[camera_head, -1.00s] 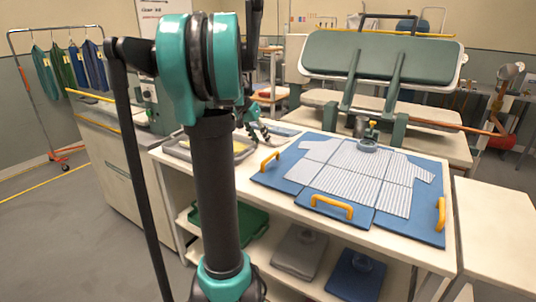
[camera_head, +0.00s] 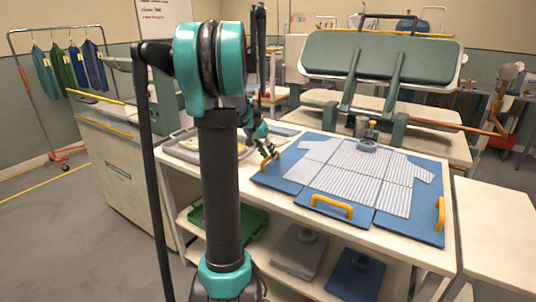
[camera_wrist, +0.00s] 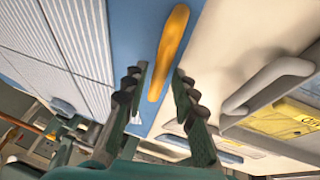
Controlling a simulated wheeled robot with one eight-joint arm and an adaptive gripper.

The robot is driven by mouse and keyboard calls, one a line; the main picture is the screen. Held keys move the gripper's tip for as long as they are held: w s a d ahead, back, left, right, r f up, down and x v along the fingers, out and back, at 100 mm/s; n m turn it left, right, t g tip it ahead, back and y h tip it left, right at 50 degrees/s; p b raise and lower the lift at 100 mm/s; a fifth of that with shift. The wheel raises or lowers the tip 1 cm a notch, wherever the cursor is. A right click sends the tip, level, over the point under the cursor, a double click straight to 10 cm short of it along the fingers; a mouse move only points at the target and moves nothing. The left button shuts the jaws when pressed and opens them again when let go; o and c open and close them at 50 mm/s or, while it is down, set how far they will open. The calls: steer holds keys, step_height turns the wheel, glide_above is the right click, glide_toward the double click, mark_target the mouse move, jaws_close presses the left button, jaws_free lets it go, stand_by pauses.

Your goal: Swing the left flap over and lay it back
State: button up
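A blue folding board (camera_head: 366,217) lies flat on the table, with a pale striped shirt (camera_head: 352,172) spread on it. Its left flap (camera_head: 277,180) lies flat and has a yellow handle (camera_head: 264,166) at its outer edge. My gripper (camera_head: 270,154) is at that handle in the head view, partly hidden behind my arm. In the wrist view, my gripper (camera_wrist: 160,73) is open, with the handle (camera_wrist: 168,52) showing between and beyond the fingertips. I cannot tell whether the fingers touch the handle.
Other yellow handles stand at the front (camera_head: 331,207) and right (camera_head: 440,213) of the board. A grey ring-shaped object (camera_head: 367,145) sits by the collar. A grey tray (camera_head: 186,151) is left of the board. A large press (camera_head: 383,65) stands behind. The right side table (camera_head: 497,222) is clear.

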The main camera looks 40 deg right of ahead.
jaws_close()
steer(key=shift+r, duration=0.1)
